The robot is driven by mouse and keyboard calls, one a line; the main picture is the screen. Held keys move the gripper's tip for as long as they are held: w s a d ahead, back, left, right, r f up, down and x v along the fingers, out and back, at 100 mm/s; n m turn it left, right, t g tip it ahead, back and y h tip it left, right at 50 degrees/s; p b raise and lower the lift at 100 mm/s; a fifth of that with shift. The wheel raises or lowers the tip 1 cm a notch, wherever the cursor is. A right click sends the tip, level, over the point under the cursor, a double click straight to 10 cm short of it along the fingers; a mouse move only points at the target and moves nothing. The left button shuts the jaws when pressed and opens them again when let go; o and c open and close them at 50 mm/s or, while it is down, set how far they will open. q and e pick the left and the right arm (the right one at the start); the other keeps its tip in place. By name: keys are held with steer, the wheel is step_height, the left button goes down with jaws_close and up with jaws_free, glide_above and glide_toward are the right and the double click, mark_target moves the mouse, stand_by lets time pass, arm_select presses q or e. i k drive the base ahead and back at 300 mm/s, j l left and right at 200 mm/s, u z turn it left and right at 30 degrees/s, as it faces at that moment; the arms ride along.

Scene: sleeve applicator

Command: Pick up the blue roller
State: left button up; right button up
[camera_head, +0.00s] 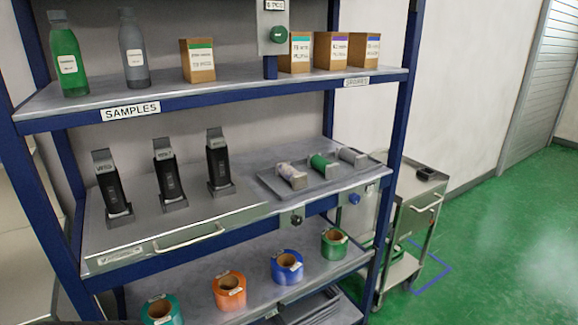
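A blue roll (287,267) with a tan core and a small pale label sits on the lower shelf (215,268). It is the only blue roll I see, between an orange roll (229,290) on its left and a green roll (334,243) on its right. It stands apart from both, and its core opening is visible. Neither of my grippers is in view.
A teal roll (161,310) is cut off at the bottom edge. The middle shelf above holds three black devices (167,174) and a grey tray (318,180) with three small spools. Blue posts (391,150) frame the rack. A metal cart (410,220) stands at right.

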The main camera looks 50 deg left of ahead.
mark_target(298, 179)
steer(key=u, duration=1.35)
